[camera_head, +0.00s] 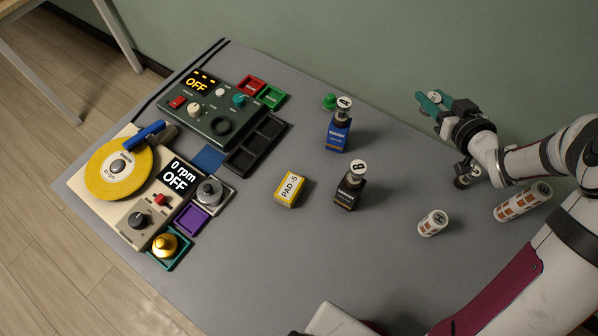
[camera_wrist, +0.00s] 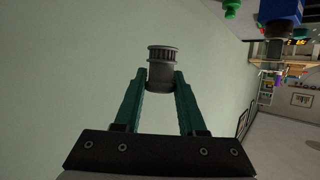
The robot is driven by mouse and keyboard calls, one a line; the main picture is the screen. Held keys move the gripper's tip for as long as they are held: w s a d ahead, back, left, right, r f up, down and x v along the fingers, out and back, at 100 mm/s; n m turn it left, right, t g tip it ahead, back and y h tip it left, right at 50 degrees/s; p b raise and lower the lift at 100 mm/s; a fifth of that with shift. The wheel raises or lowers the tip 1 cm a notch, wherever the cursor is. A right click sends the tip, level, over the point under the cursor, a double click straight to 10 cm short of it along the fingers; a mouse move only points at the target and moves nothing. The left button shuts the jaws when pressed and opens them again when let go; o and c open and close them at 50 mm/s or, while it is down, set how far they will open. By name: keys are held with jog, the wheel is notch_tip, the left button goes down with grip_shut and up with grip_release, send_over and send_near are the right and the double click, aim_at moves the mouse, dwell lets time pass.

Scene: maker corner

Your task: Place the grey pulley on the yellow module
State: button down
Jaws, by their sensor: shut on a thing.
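My gripper (camera_head: 436,101) is raised over the right back of the table, its teal fingers shut on the grey pulley (camera_head: 434,97). In the wrist view the gripper (camera_wrist: 164,80) grips the pulley (camera_wrist: 162,62) by its smooth lower part, with the toothed rim beyond the fingertips. No thing is plainly marked as the yellow module. Two yellow things show: a disc (camera_head: 105,182) on a beige machine at the left, and a white and yellow box labelled PAD-5 (camera_head: 289,189) near the table's middle. The pulley is well away from both.
Patterned cylinders (camera_head: 433,224) stand or lie at the right. A dark green control box (camera_head: 211,115), black tray (camera_head: 240,160) and small coloured trays are at the left. The front middle of the table is clear.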

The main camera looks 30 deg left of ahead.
notch_tip(320, 180, up, 4)
jog(key=shift+f, duration=0.1)
jog(key=s+a+r+n+g+y, duration=0.1)
jog(key=s+a+n+g+y, duration=0.25)
jog(key=a, duration=0.45)
jog(key=n+g+h, duration=0.4)
jog(key=n+g, duration=1.1)
jog(key=g, duration=0.1)
send_over(297, 177)
notch_tip(297, 177, down, 2)
jog(key=shift+y, duration=0.35)
notch_tip(297, 177, down, 14)
jog(key=shift+f, duration=0.25)
jog(key=shift+c, duration=2.4)
grip_release()
jog(key=shift+f, duration=0.15)
